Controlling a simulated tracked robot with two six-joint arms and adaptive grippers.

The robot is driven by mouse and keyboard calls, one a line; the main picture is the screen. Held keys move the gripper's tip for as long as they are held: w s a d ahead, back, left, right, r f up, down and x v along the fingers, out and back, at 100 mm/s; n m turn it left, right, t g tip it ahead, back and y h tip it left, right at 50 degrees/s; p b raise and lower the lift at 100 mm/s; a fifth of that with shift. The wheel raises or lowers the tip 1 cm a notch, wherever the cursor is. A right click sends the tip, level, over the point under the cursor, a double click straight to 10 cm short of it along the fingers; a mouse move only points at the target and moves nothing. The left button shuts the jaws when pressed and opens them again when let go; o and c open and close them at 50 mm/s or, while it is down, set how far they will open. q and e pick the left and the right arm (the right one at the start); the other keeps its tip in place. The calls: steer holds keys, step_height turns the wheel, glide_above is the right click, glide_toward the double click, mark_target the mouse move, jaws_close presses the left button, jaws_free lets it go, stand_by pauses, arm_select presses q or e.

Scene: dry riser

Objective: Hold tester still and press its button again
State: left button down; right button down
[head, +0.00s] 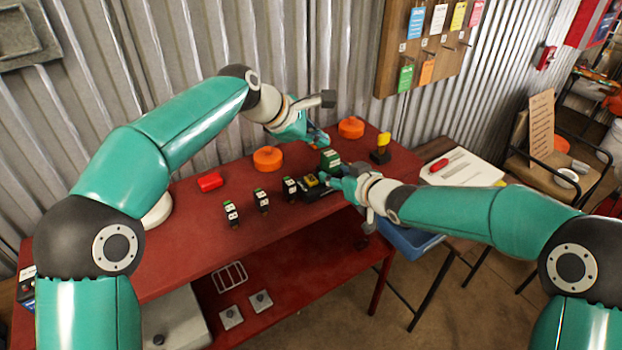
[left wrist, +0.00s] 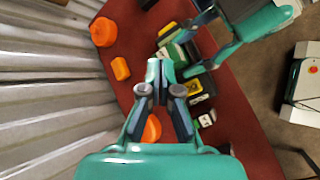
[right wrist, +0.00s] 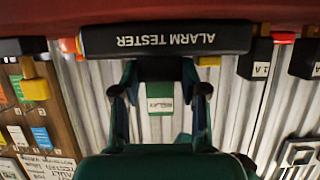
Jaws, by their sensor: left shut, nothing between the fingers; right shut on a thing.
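The alarm tester (head: 316,192) is a black box with a yellow part (head: 311,181) on its top. It stands on the red table, and its lettered side fills the upper right wrist view (right wrist: 165,40). My right gripper (head: 338,182) is shut on it from the right; the exact contact is partly hidden. A green block (head: 330,158) stands close behind the yellow part; a green-and-white label (right wrist: 160,98) reading RELAY shows between the right fingers. My left gripper (head: 322,146) is shut and empty, above and behind the tester. In the left wrist view its fingertips (left wrist: 160,75) appear beside the tester, apart from its yellow part (left wrist: 195,86).
Several small black-and-white blocks (head: 261,200) line the table left of the tester. A yellow-topped black piece (head: 381,150) stands right.

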mark_target(309, 180)
arm_select(q)
steer(key=shift+s+a+r, duration=0.2)
steer(key=shift+a+r, duration=0.5)
steer(key=shift+a, duration=0.25)
steer(key=shift+f, duration=0.1)
steer(key=shift+f, duration=4.35)
steer(key=shift+f, duration=0.1)
steer(key=shift+f, duration=0.25)
steer(key=shift+f, duration=0.15)
